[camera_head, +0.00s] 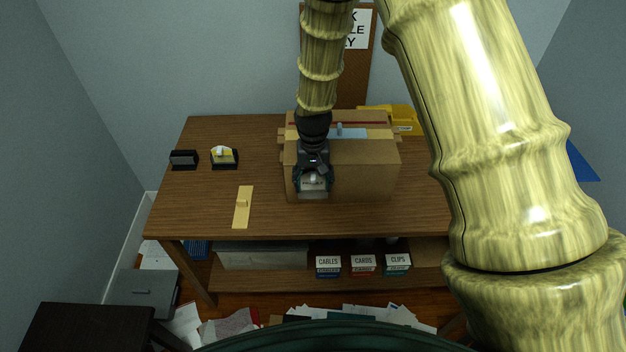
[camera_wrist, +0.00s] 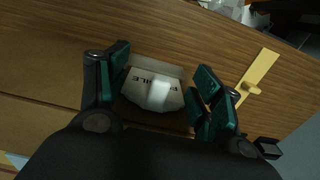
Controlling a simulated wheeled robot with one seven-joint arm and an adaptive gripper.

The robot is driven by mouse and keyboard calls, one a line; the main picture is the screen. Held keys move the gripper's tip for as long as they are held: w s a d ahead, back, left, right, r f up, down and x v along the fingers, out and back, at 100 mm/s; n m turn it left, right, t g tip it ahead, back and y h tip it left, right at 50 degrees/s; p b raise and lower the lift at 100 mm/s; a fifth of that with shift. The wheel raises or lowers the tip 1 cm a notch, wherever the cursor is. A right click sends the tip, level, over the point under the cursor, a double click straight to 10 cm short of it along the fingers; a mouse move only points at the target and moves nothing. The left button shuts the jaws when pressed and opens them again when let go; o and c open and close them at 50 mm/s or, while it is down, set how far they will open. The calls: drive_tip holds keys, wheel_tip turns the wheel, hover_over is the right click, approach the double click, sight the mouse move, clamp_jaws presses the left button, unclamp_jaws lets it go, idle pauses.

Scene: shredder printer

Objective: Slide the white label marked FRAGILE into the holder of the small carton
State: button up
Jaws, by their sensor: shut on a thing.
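The white label (camera_wrist: 137,76) shows dark lettering, partly covered by its pale grip tab (camera_wrist: 160,92). It also shows in the head view (camera_head: 311,185), at the left part of the brown carton's (camera_head: 362,178) front face. My gripper (camera_wrist: 158,92) is shut on the label, with its green-padded fingers at either side of it. In the head view my gripper (camera_head: 313,180) points down in front of the carton's upper left. The holder is hidden behind the gripper and label. I cannot tell whether the label is in it or only in front of it.
A yellow tabbed strip (camera_head: 243,207) lies on the table (camera_head: 200,205) left of the carton. Two small black stands (camera_head: 184,160) (camera_head: 224,164) are farther left, one bearing a yellow and white piece. A yellow bin (camera_head: 402,117) is behind the carton. The left front tabletop is mostly clear.

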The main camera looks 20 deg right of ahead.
drive_tip(key=shift+f+b, duration=0.45)
drive_tip(key=shift+f, duration=0.85)
idle(0.7)
drive_tip(key=o, duration=0.9)
wheel_tip(320, 180, up, 12)
drive_tip(key=shift+r, duration=0.1)
idle(0.3)
